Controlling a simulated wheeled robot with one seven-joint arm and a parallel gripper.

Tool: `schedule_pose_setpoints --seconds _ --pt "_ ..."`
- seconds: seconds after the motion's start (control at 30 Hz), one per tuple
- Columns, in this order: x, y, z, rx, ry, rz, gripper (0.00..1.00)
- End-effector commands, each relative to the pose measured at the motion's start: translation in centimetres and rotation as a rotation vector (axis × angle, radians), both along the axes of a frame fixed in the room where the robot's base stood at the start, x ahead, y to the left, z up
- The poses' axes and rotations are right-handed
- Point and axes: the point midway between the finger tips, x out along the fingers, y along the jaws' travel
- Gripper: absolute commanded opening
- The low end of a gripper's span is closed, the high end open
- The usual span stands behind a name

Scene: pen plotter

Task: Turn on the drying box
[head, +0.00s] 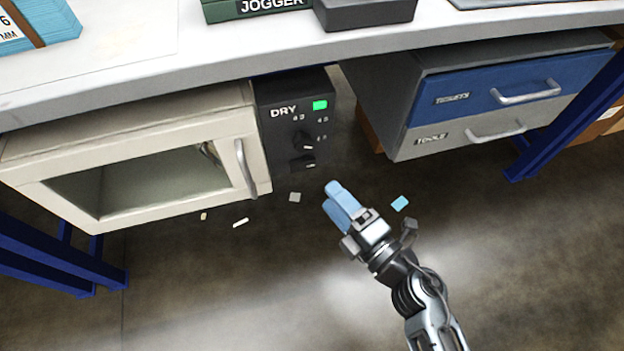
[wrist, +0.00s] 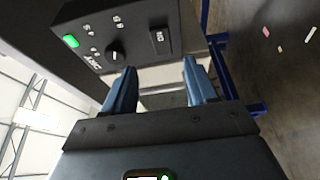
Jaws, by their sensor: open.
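The drying box (head: 130,120) hangs under the bench, with a cream body, a glass window and a door handle (head: 245,168); its door looks closed.
A drawer cabinet (head: 440,85) with blue and grey drawers hangs right of the panel, with a gap between. The bench (head: 200,60) overhangs the drying box. Blue legs (head: 545,150) stand at the sides.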

Motion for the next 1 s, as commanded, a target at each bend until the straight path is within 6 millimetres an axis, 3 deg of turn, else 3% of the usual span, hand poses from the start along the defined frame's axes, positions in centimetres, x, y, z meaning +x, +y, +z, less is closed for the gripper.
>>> schedule_pose_setpoints --seconds 0.6,1.0 --pt "5.9 4.7 -0.4 -0.02 -0.012 0.011 0.57" --pt "6.6 5.2 -0.3 -0.02 -0.01 0.009 0.57"
